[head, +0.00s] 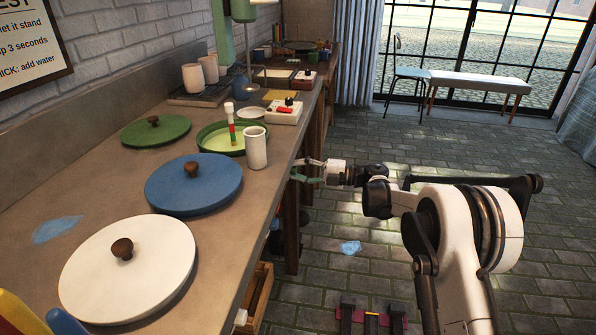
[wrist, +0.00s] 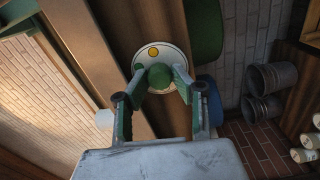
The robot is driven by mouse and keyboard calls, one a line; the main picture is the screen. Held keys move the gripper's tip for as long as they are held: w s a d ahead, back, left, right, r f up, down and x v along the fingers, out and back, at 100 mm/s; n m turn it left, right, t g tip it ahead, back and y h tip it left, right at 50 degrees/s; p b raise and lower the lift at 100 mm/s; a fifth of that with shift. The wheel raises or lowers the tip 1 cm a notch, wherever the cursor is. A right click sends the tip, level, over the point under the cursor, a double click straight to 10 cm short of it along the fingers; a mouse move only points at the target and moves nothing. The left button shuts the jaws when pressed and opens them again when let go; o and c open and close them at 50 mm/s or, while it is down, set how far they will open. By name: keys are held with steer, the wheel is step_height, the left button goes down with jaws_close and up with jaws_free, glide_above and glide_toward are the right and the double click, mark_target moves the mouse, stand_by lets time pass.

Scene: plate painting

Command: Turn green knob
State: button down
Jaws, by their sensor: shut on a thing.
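The green knob (wrist: 160,77) shows in the wrist view, in the middle of a round pale dial plate (wrist: 177,55) with a yellow dot (wrist: 153,52) near its edge. The plate is on a brown wooden surface. My gripper (wrist: 161,82) has one finger on each side of the knob and is shut on it. In the head view my gripper (head: 306,172) is at the front edge of the worktop (head: 225,255), reaching in from the right. The knob cannot be made out there.
A white cup (head: 256,150) stands on the worktop near my gripper, beside a green basin (head: 213,140) with a striped stick. Green (head: 156,131), blue (head: 193,186) and white (head: 127,268) lids lie along the worktop. The floor to the right is mostly clear.

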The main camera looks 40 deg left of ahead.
steer(key=shift+w+m, duration=0.1)
steer(key=shift+m, duration=8)
steer(key=c, duration=1.5)
jaws_free()
steer(key=shift+o, duration=0.2)
steer(key=v, duration=1.2)
steer(key=shift+r, duration=0.1)
